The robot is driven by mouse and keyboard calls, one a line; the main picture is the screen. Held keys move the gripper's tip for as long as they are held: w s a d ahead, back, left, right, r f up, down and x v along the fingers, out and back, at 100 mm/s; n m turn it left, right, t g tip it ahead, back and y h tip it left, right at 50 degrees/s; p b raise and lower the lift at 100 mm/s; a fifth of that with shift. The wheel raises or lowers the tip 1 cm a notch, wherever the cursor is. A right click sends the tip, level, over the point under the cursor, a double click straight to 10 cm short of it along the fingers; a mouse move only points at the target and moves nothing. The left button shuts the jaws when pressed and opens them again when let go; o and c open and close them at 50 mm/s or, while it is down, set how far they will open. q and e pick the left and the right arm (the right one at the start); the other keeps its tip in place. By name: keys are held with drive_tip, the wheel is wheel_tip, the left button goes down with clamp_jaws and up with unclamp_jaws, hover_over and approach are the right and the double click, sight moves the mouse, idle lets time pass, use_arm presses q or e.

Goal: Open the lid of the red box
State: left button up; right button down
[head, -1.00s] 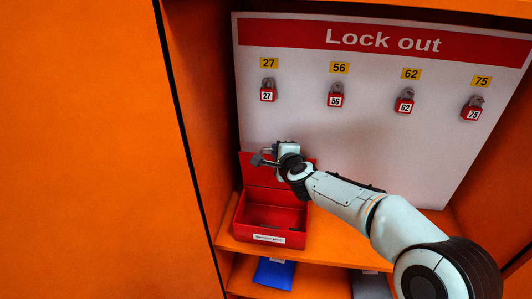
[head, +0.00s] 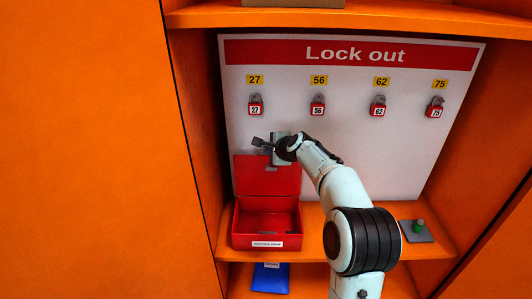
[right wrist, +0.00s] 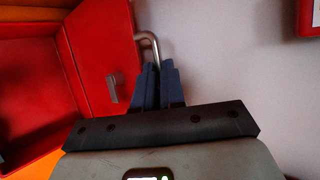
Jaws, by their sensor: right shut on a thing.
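The red box (head: 245,241) stands on the orange shelf with its inside showing. Its lid (head: 252,179) is raised and stands about upright at the back, against the white board. My right gripper (head: 264,144) is at the lid's upper edge. In the right wrist view its dark blue fingers (right wrist: 157,88) are closed on a bent metal handle (right wrist: 149,40) beside the lid (right wrist: 95,45). The gripped part of the handle is hidden between the fingers. The open box (right wrist: 28,85) fills the left of that view. My left gripper is not in view.
Several red padlocks hang on the white "Lock out" board (head: 350,130) above the box. A grey plate with a green-topped item (head: 418,228) lies on the shelf at right. A blue thing (head: 270,277) is on the lower shelf. An orange panel (head: 90,150) bounds the left.

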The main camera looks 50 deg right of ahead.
drive_tip(key=shift+w+d+r, duration=0.15)
drive_tip(key=shift+w+r, duration=0.1)
drive_tip(key=shift+r, duration=0.4)
drive_tip(key=c, duration=1.2)
unclamp_jaws()
drive_tip(key=shift+c, duration=0.2)
drive_tip(key=shift+f, duration=0.2)
drive_tip(key=shift+s, duration=0.1)
drive_tip(key=v, duration=1.3)
drive_tip(key=shift+a+r, duration=0.2)
drive_tip(key=shift+a, duration=0.05)
drive_tip(key=shift+s, duration=0.1)
